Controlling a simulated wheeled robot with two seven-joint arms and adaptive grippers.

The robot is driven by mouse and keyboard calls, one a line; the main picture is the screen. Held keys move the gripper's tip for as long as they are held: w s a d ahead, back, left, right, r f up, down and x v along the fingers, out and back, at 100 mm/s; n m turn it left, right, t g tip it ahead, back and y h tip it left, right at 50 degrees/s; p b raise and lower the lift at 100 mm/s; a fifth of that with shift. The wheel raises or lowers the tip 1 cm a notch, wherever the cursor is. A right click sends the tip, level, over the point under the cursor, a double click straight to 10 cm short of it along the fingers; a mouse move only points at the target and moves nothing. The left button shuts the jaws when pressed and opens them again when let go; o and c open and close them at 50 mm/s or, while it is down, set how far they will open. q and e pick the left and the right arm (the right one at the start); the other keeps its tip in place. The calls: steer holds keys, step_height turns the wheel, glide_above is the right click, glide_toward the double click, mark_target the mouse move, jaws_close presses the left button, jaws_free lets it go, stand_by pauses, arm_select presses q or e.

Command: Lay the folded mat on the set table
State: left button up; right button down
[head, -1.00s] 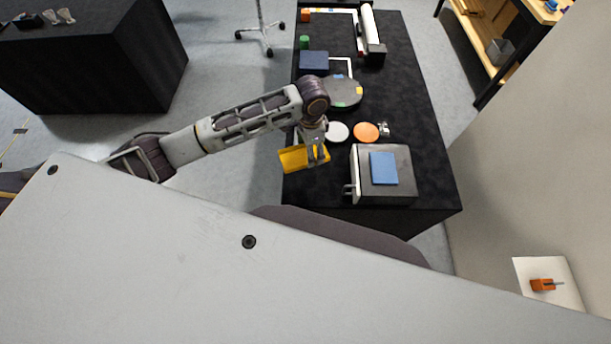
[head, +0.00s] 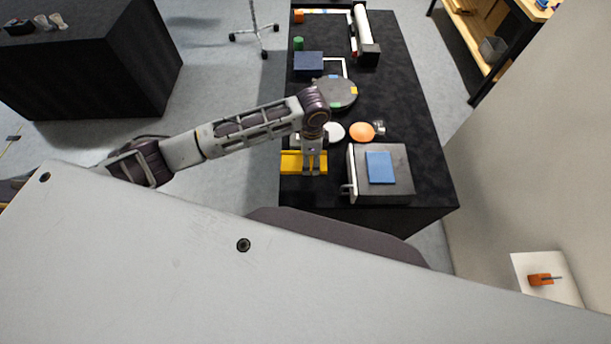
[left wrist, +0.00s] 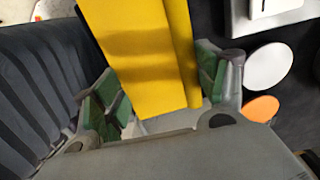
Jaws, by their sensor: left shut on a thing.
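The folded mat (head: 290,163) is yellow. In the head view it shows at the near left part of the black table (head: 430,165), along its left edge. I cannot tell whether it touches the table top. My left gripper (head: 312,166) is shut on it and hides part of its middle. In the left wrist view the mat (left wrist: 145,50) lies between the green pads of the left gripper (left wrist: 158,88), with a fold line along its right side. My right gripper is not in view.
A grey box with a blue pad (head: 381,167) stands right of the mat. A white disc (head: 334,132) and an orange disc (head: 361,131) lie behind. Farther back are a dark round plate (head: 335,92) and a navy block (head: 308,61). Another black table (head: 90,60) stands far left.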

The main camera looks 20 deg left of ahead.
arm_select(q)
glide_above(310, 177)
steer(key=shift+f, duration=3.05)
steer(key=shift+f, duration=1.9)
steer(key=shift+f, duration=0.1)
steer(key=o, duration=1)
step_height(310, 177, up, 12)
steer(key=shift+w+r, duration=0.1)
steer(key=shift+r, duration=0.05)
